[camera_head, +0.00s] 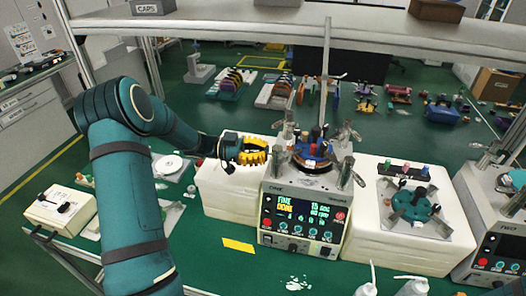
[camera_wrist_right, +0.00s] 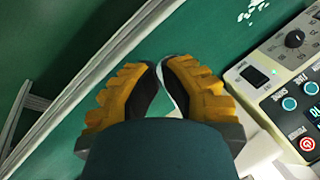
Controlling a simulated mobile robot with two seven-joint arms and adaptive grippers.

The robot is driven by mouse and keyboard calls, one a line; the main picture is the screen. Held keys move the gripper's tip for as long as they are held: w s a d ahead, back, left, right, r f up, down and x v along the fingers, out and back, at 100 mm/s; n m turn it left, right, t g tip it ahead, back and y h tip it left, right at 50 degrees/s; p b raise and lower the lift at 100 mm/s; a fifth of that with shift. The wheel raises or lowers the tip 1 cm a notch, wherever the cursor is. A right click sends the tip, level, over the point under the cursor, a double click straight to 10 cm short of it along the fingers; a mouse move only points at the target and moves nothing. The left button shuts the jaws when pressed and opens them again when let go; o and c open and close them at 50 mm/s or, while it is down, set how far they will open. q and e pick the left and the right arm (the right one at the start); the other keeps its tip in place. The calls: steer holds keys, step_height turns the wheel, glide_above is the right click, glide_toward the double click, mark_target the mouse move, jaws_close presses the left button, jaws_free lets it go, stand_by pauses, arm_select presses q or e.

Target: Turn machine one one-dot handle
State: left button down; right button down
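Machine one (camera_head: 303,222) is the white box marked ONE at the centre, with a lit panel. Its round plate (camera_head: 313,158) on top has upright metal handles around it: a left one (camera_head: 280,143), a back right one (camera_head: 345,134) and a front right one (camera_head: 346,172). Their dot marks are too small to read. My left gripper (camera_head: 262,152) has yellow fingers and is just left of the left handle, apart or touching I cannot tell. Its finger gap is hidden. My right gripper (camera_wrist_right: 160,66) shows only in the wrist view, fingertips together, empty, beside a machine panel (camera_wrist_right: 290,85).
A white block (camera_head: 228,195) stands left of machine one. Another block (camera_head: 410,240) at right carries a teal fixture (camera_head: 412,205). A second machine (camera_head: 490,225) is at the far right. White bottles (camera_head: 412,287) stand in front. An overhead shelf (camera_head: 230,22) spans the back.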

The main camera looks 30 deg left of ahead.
arm_select(q)
steer(key=shift+w+a+r+m+g+h, duration=0.1)
steer(key=shift+w+a+m+g+h, duration=0.15)
steer(key=shift+m+g, duration=0.3)
steer(key=shift+g, duration=0.25)
steer(key=c, duration=0.9)
jaws_free()
steer(key=shift+s, duration=0.1)
steer(key=v, duration=1.2)
